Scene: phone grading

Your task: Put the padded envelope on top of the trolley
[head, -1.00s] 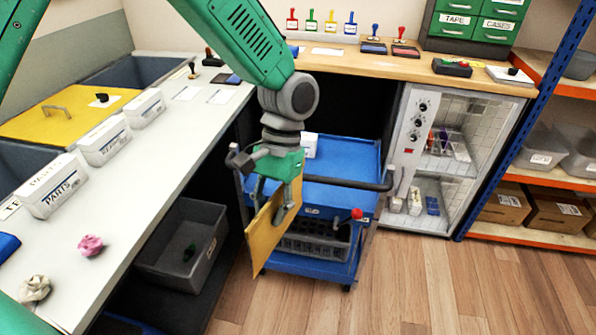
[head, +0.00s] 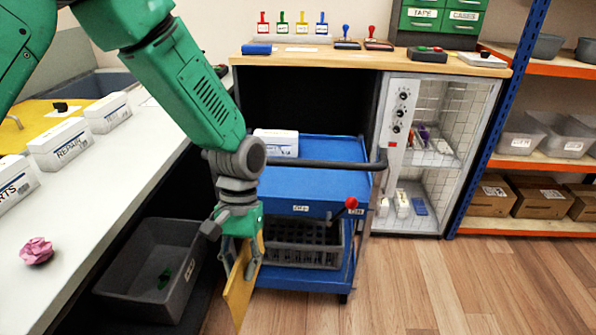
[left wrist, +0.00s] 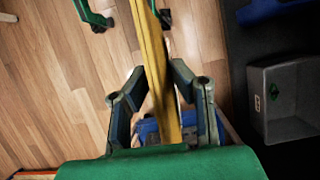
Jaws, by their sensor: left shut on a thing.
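The padded envelope (head: 239,290) is flat and yellow-brown. My left gripper (head: 243,258) is shut on it, and it hangs steeply downward from the fingers. In the left wrist view the envelope (left wrist: 157,60) stands edge-on between the two fingers of the left gripper (left wrist: 165,95). The blue trolley (head: 310,184) stands behind and to the right of the gripper. The gripper and envelope are in front of its left side, below the level of its top. A white box (head: 276,143) sits at the back left of the trolley top. My right gripper is not in view.
The trolley's dark handle bar (head: 330,164) runs across above its top, and a red knob (head: 351,203) is at the front right. A grey crate (head: 300,245) is on the lower shelf. A grey bin (head: 150,270) stands left, under the white counter (head: 120,165). Wooden floor is clear at right.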

